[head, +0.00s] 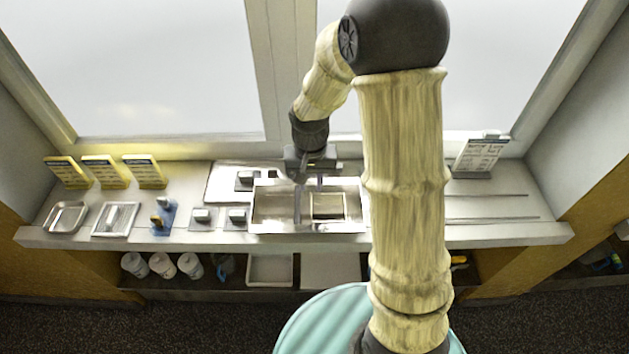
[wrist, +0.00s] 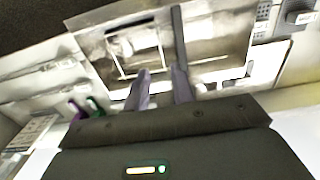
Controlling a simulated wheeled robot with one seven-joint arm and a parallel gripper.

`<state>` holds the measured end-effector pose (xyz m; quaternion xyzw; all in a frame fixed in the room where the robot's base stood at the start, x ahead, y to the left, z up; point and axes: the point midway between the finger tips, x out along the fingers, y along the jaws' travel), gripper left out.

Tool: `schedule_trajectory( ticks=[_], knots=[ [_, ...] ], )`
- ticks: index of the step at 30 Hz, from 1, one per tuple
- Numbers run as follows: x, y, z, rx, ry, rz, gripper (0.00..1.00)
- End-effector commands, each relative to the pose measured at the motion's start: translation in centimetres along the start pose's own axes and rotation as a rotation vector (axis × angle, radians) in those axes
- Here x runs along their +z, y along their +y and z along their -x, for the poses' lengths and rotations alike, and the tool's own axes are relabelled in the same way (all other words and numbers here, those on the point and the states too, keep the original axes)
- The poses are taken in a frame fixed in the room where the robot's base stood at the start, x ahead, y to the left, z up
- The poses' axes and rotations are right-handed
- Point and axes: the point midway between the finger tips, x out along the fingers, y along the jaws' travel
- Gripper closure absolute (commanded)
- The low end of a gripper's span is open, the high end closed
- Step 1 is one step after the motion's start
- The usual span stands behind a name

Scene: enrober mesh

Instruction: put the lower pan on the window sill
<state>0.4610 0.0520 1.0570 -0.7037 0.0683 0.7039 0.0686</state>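A shallow metal two-bay pan (head: 259,215) sits on the pale ledge under the windows, with a dark divider bar between its bays. A smaller framed piece (head: 328,219) lies in its right bay. Two flat pans, a left one (head: 270,284) and a right one (head: 330,284), are on the low shelf below; I cannot tell which pan is the lower one. The window sill (head: 400,236) is the long pale ledge. My gripper (head: 311,182) is above the two-bay pan, fingers apart and empty. The wrist view shows the fingers (wrist: 161,75) pointing toward the pan (wrist: 214,24).
Yellow cards (head: 105,171), small metal trays (head: 116,219) and a blue holder (head: 163,218) stand at the left of the ledge. A sign (head: 478,158) stands at the right. White containers (head: 162,265) are on the shelf. My arm hides part of the ledge.

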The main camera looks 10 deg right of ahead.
Motion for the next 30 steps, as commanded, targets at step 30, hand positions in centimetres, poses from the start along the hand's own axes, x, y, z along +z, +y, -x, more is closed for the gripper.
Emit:
schedule_trajectory(
  ticks=[30],
  knots=[
    [10.2, 7.3, 6.8, -0.022, 0.231, 0.194, 0.76]
  ],
)
